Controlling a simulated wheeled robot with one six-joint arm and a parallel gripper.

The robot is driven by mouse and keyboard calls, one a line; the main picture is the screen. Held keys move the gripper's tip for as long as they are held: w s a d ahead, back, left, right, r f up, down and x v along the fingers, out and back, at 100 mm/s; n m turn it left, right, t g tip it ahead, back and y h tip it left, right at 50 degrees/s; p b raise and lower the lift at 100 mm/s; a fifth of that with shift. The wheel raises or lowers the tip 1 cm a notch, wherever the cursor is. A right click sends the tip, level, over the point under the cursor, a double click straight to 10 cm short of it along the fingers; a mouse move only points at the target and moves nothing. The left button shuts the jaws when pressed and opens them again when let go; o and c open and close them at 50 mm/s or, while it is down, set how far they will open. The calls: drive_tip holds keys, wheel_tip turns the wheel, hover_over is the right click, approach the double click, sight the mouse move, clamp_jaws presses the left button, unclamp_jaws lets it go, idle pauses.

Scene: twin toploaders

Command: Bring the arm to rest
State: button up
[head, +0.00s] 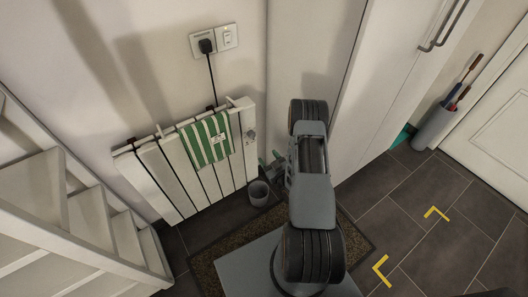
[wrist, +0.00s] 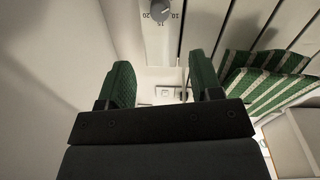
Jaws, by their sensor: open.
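My arm (head: 310,185) stands folded in the middle of the head view, above the floor beside the radiator. My gripper (wrist: 161,80) shows in the wrist view with two green-padded fingers spread apart and nothing held between them.
A white radiator (head: 165,180) with a green-striped towel (head: 207,139) is on the wall. Its numbered dial (wrist: 159,11) shows in the wrist view. Stairs (head: 70,220) are left, a tall white cabinet (head: 395,70) right. Tiled floor at right is open.

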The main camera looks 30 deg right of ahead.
drive_tip(key=shift+s, duration=0.45)
idle(0.3)
